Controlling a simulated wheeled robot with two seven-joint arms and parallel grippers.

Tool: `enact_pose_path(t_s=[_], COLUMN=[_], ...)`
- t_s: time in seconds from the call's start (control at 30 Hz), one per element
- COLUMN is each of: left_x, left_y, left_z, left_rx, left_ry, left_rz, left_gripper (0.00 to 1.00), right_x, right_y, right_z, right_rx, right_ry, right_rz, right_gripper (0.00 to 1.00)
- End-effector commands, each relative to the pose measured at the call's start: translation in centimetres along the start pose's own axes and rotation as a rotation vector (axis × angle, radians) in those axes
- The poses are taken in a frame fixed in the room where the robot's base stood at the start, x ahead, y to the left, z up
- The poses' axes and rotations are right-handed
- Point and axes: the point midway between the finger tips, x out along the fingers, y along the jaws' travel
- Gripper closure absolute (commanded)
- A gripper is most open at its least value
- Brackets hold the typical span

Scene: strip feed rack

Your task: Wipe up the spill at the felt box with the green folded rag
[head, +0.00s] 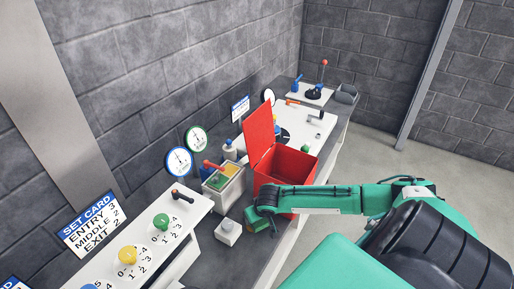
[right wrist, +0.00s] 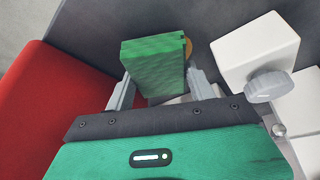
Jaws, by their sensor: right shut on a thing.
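The green folded rag (head: 257,219) is a thick green block in my right gripper (head: 265,207), low over the dark bench, left of the open red bin. In the right wrist view the rag (right wrist: 153,64) stands between the two grey fingers of the gripper (right wrist: 160,76), which is shut on it. A small orange-brown patch (right wrist: 188,47) shows past the rag's right edge; I cannot tell whether it is the spill. A pale box with green and orange on top (head: 223,188) stands behind the rag; I cannot tell if it is the felt box. My left gripper is out of view.
The red bin (head: 282,166), lid raised, stands close beside my right forearm. A small white block with a knob (head: 228,231) sits just left of the rag; it also shows in the wrist view (right wrist: 258,50). A white dial panel (head: 150,240) lies further left.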

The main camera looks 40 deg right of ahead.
Motion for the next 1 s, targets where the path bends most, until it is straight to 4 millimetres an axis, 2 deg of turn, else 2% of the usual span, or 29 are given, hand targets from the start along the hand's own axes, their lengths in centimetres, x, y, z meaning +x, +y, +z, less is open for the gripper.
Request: enact_pose_path(t_s=[0.73, 1.0], left_x=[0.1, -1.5], left_y=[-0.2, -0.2], left_z=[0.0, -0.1], left_rx=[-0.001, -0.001], left_ry=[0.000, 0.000], left_rz=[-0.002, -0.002], left_gripper=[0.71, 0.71], right_x=[1.0, 0.3], right_y=[0.0, -1.6], right_z=[0.5, 1.9], right_rx=[0.000, 0.000], right_ry=[0.000, -0.004], right_rz=[0.000, -0.002], right_gripper=[0.63, 0.63])
